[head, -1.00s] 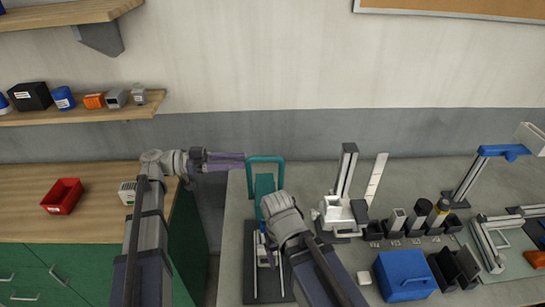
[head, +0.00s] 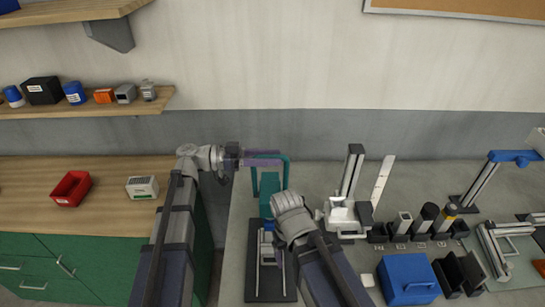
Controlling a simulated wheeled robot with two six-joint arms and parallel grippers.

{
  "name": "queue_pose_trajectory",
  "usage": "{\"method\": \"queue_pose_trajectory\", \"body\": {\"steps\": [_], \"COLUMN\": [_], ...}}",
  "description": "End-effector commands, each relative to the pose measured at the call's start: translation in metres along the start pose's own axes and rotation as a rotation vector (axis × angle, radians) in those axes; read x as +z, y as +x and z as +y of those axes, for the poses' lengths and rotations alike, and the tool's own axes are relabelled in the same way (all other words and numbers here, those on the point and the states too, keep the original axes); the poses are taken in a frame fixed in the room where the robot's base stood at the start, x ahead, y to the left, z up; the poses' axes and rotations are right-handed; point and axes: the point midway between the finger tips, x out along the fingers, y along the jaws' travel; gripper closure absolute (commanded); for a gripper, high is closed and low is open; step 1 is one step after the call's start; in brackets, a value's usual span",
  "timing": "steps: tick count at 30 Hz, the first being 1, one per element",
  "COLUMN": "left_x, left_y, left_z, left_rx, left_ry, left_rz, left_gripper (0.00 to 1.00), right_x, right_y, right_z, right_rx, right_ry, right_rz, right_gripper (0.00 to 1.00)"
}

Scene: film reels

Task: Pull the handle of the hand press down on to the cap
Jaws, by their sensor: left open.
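The hand press stands on a dark base plate (head: 254,290) on the grey bench. Its teal U-shaped handle (head: 286,175) is raised, above and behind the teal press body (head: 268,184). My left gripper (head: 263,157) comes in from the left with its purple fingers along the handle's top bar. It is open; whether the bar lies between the fingers or they touch it, I cannot tell. My right arm's grey wrist is in front of the press on its right side, and its fingers do not show. I cannot make out the cap clearly.
A white and grey stand (head: 345,216) is right of the press, with a row of dark holders behind a blue box (head: 408,280). On the wooden counter at left are a red bin (head: 70,188) and a white box (head: 142,187). A gap separates counter and bench.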

Motion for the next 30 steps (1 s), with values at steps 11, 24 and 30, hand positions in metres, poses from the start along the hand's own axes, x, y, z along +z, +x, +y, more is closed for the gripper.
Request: {"method": "queue_pose_trajectory", "body": {"steps": [11,24,30], "left_x": [0.0000,0.0000,-0.0001], "left_y": [0.0075,0.0073,0.0072], "left_z": [-0.0001,-0.0001,-0.0001], "left_rx": [-0.001,-0.001,-0.001], "left_ry": [0.000,0.000,0.000], "left_rz": [0.000,0.000,0.000], "left_gripper": [0.49,0.95,1.00], "right_x": [0.0000,0.0000,0.0000], "right_y": [0.0000,0.0000,0.0000], "right_z": [0.0000,0.0000,0.0000], "right_rx": [0.000,0.000,0.000], "right_ry": [0.000,0.000,0.000], "right_rz": [0.000,0.000,0.000], "right_gripper": [0.20,0.20,0.20]}}
